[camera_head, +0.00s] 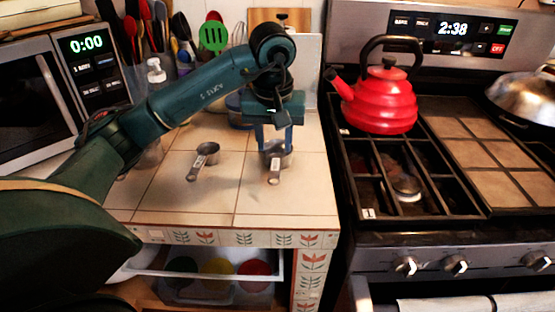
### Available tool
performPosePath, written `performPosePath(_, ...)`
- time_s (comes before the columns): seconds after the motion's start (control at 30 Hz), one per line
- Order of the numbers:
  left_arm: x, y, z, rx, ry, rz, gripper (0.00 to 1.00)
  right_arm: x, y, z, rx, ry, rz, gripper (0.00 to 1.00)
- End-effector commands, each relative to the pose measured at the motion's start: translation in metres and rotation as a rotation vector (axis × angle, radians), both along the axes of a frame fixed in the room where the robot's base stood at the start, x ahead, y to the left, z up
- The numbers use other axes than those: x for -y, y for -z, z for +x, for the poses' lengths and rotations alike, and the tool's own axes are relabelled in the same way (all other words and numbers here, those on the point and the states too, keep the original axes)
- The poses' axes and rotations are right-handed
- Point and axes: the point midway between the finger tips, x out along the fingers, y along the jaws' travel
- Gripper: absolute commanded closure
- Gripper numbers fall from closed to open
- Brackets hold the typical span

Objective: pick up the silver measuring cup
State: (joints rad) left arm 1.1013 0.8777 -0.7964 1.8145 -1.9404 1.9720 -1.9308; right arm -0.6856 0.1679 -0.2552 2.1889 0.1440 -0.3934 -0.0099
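Two silver measuring cups are on the tiled counter (160,205). One measuring cup (206,154) stands left of the gripper with its handle towards me. The other measuring cup (275,168) is directly below my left gripper (275,146), its handle also pointing towards me. My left gripper points down with its two fingers apart, at about the cup's rim. The fingers hide part of this cup, and I cannot tell whether they touch it. My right gripper is not in view.
A red kettle (380,100) stands on the stove to the right. A microwave (40,105) is at the left. Utensils, including a green slotted spatula (213,36), stand at the back. The front of the counter is clear, above an open shelf with coloured containers (217,267).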

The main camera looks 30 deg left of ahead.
Motion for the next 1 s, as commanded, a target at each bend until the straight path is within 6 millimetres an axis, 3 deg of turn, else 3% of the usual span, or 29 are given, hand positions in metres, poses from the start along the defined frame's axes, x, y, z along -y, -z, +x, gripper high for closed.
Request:
performPosePath(0.17, 0.0, 0.013, 0.001, -0.003, 0.0, -0.001, 0.61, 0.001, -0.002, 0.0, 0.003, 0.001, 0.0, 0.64)
performPosePath(0.43, 0.0, 0.051, 0.007, -0.003, -0.001, -0.002, 0.61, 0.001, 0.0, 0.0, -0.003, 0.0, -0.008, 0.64)
performPosePath(0.73, -0.001, 0.056, 0.008, 0.0, 0.0, -0.001, 0.61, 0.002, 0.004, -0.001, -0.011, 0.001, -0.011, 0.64)
performPosePath(1.0, 0.0, 0.055, 0.008, 0.0, 0.0, -0.002, 0.83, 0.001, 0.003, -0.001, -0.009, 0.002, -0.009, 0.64)
